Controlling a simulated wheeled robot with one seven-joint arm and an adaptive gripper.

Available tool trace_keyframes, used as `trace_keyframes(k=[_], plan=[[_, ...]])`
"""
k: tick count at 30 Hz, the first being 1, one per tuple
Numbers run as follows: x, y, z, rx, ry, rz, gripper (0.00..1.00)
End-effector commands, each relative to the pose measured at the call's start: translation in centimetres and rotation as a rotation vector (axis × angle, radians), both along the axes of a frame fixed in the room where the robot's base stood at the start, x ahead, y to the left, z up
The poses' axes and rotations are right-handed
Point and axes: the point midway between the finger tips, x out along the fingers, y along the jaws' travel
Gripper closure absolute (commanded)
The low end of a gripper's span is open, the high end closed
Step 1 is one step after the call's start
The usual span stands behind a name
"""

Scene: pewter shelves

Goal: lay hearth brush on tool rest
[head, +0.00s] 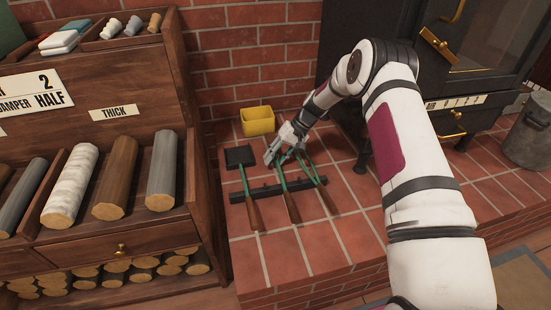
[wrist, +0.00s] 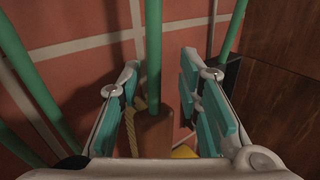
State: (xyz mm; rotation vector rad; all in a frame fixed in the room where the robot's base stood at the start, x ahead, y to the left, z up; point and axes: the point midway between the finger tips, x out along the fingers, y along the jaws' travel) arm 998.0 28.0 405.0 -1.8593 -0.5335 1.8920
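The hearth brush appears to be the middle tool, with a green shaft (head: 282,174) and a wooden handle (head: 291,207). In the wrist view its green shaft (wrist: 153,60) runs down to a brown wooden block (wrist: 155,132). My gripper (head: 274,153) is over its far end. In the wrist view my gripper (wrist: 160,95) is open, with teal pads on both sides of the shaft and visible gaps. The tool rest seems to be the black bar (head: 264,191) on the brick hearth, crossed by the tools' shafts. My gripper hides the brush's head in the head view.
A black shovel (head: 240,156) lies left of the brush, another green-shafted tool (head: 313,171) right. A yellow bin (head: 257,121) stands behind, by the brick wall. A wooden shelf (head: 120,235) with logs stands left, a dark stove (head: 480,60) right. The front hearth tiles (head: 320,243) are clear.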

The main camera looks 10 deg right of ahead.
Motion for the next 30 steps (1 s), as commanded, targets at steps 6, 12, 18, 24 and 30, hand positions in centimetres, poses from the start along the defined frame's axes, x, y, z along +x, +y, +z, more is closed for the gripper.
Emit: trace_keyframes(k=[6, 12, 18, 24, 30], plan=[[-0.1, 0.0, 0.0, -0.001, 0.001, 0.000, 0.68], [0.0, -1.0, 1.5, 0.000, -0.001, -0.002, 0.68], [0.1, -3.3, 4.8, -0.001, -0.002, -0.002, 0.68], [0.1, -5.3, 7.9, -0.001, -0.002, -0.001, 0.68], [0.1, -6.4, 9.6, 0.000, -0.001, -0.001, 0.68]])
